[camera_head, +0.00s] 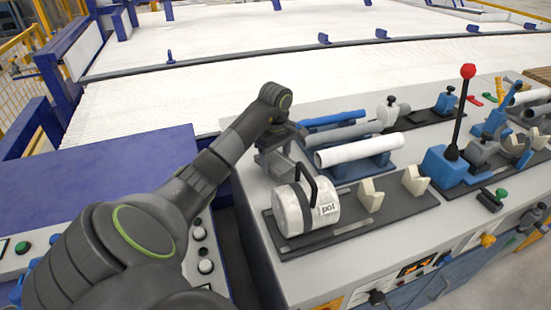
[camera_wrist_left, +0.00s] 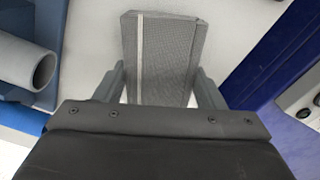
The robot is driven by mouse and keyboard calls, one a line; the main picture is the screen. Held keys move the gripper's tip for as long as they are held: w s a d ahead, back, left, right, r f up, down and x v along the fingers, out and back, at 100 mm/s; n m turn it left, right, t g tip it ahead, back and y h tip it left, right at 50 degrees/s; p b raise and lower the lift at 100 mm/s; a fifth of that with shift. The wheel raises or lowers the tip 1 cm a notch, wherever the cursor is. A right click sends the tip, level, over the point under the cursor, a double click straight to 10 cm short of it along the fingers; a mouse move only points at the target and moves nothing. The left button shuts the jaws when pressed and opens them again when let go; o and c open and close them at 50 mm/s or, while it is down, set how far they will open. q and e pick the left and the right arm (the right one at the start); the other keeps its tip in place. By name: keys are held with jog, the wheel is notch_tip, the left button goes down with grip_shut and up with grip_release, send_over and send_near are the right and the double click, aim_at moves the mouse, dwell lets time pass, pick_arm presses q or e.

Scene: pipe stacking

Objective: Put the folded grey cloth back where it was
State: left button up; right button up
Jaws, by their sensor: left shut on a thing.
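The folded grey cloth (camera_wrist_left: 168,50) is a woven grey block with a pale stripe in the left wrist view. It sits between the two fingers of my left gripper (camera_wrist_left: 161,76), which is shut on it. In the head view my left gripper (camera_head: 279,150) points down over the grey worktop, behind the white roll. The cloth (camera_head: 277,168) shows there only in part below the gripper. I cannot tell whether it touches the worktop. My right gripper is not in view.
A white labelled cylinder with a black handle (camera_head: 306,206) lies on a dark plate close in front of the gripper. White, grey and blue pipes (camera_head: 360,150) lie just to the right. A red-knobbed lever (camera_head: 460,110) stands further right. A blue panel (camera_head: 95,180) is at left.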

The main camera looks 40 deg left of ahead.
aim_at(276, 159)
pick_arm(q)
notch_tip(276, 159, down, 3)
jog(key=shift+f+b, duration=0.1)
jog(key=shift+b, duration=1.05)
jog(key=shift+f, duration=0.1)
jog(key=o, duration=1)
jog(key=shift+c, duration=0.2)
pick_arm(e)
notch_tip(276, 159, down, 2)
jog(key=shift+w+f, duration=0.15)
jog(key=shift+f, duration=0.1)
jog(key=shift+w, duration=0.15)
